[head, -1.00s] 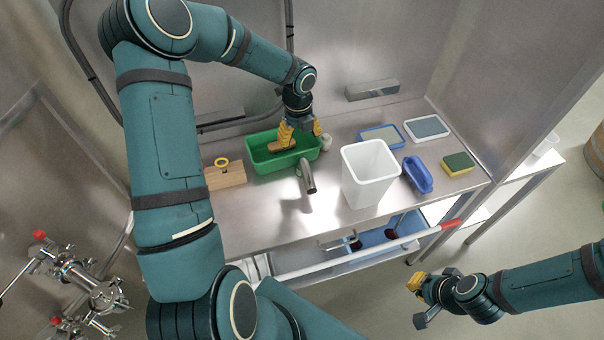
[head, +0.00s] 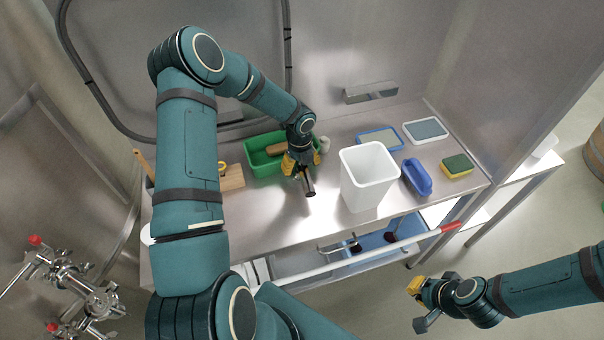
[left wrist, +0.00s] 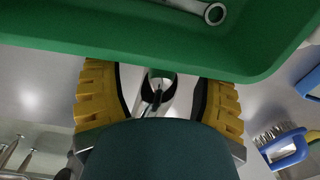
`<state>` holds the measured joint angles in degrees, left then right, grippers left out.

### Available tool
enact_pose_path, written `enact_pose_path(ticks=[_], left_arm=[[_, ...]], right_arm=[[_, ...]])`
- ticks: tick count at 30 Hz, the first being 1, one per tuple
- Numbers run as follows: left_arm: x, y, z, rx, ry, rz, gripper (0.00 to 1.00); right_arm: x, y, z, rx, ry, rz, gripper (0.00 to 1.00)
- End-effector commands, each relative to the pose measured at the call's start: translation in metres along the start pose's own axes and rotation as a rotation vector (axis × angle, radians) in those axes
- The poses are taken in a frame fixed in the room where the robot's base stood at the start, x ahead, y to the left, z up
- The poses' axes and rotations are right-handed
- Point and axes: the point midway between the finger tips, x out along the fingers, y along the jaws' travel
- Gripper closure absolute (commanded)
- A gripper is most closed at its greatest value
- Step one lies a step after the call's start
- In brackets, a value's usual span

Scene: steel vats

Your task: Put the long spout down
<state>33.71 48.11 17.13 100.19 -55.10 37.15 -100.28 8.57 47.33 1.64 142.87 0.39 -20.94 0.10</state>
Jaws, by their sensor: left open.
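The long spout (head: 309,189), a grey metal tube, is at the front edge of the green tray on the steel table. My left gripper (head: 301,166) is low over it with yellow fingers open, hiding most of it. In the left wrist view a shiny tube (left wrist: 157,92), which looks like the spout, lies between the two spread fingers, with gaps on both sides. Whether it rests fully on the table is hidden. My right gripper (head: 425,298) is off to the right, away from the table; its opening is unclear.
The green tray (head: 262,168) is right behind the left gripper and holds a brown-handled item (head: 284,147). A ring-ended metal tool (left wrist: 212,13) lies in it. A white bin (head: 367,178) and blue brush (head: 417,177) stand right.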

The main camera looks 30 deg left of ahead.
Motion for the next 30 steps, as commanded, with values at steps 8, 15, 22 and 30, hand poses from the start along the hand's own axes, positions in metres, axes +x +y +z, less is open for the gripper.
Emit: enact_pose_path(ticks=[8, 15, 22, 30], left_arm=[[0.0162, 0.0, 0.0003, 0.0, -0.001, -0.001, 0.3], [0.0158, 0.0001, 0.0002, 0.0, -0.001, 0.0, 0.64], [0.0159, 0.0003, 0.0, 0.0, 0.0, 0.0, 1.0], [0.0163, 0.0003, -0.0006, 0.001, 0.001, 0.0, 1.0]], right_arm=[[0.0006, 0.0002, 0.0001, 0.0, 0.0, 0.0, 1.0], [0.0006, 0.0002, 0.0001, 0.0, 0.0, 0.0, 1.0], [0.0006, 0.0002, 0.0001, 0.0, 0.0, 0.0, 1.0], [0.0007, 0.0002, 0.0001, 0.0, 0.0, 0.0, 1.0]])
